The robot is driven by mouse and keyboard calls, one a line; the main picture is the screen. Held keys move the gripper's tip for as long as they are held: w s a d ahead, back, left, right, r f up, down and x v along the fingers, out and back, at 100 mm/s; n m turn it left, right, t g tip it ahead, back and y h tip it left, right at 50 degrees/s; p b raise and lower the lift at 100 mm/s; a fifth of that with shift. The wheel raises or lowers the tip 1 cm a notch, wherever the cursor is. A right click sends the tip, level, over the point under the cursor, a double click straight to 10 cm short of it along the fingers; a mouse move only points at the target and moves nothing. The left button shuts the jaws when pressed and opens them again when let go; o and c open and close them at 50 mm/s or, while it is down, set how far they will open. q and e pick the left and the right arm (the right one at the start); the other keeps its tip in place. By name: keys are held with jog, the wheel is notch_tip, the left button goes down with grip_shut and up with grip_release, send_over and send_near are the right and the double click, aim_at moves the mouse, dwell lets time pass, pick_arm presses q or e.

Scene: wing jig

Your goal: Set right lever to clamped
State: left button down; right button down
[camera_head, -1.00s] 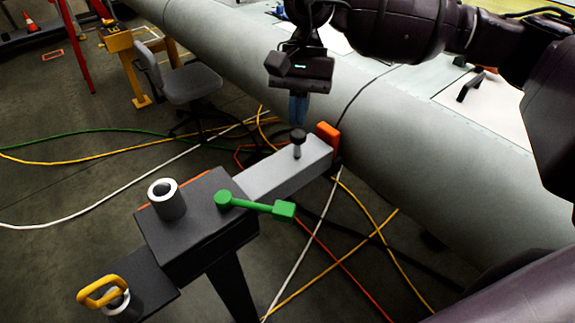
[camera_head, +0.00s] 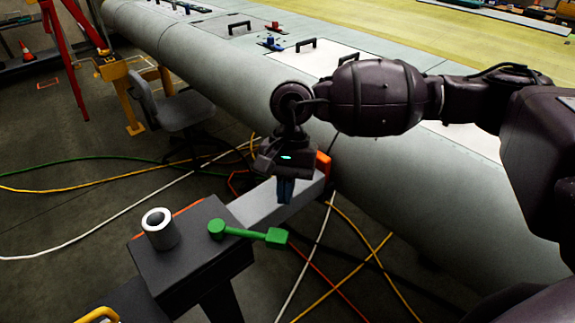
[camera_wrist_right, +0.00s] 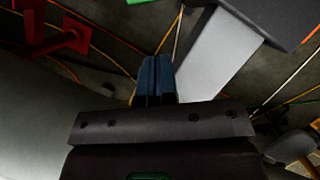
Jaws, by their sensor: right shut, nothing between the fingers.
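A green lever (camera_head: 248,232) lies across the top of the dark jig block (camera_head: 190,262). Its round pivot is at the left and its square end points right. It is the only lever I can make out. My right gripper (camera_head: 285,194) is shut and empty, pointing down over the grey bar (camera_head: 262,205) that runs back from the block. It is apart from the lever, up and to the right of it. Its blue fingers (camera_wrist_right: 157,78) are together in the right wrist view. The dark knob on the bar is hidden behind the gripper. My left gripper is not in view.
A pale cylinder (camera_head: 160,229) stands on the block, with a yellow handle (camera_head: 97,315) in front. An orange pad (camera_head: 323,165) ends the bar. The long grey wing (camera_head: 400,205) lies behind. Cables cross the floor; a chair (camera_head: 178,105) stands at the left.

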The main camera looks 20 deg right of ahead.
aim_at(249, 235)
jog(key=shift+s+a+f+p, duration=0.15)
jog(key=shift+s+a, duration=0.25)
jog(key=shift+s, duration=0.2)
jog(key=shift+s+a+p, duration=0.2)
jog(key=shift+s+a, duration=0.15)
jog(key=shift+s, duration=0.25)
jog(key=shift+s+a+f+p, duration=0.15)
jog(key=shift+s+a, duration=0.25)
jog(key=shift+s, duration=0.2)
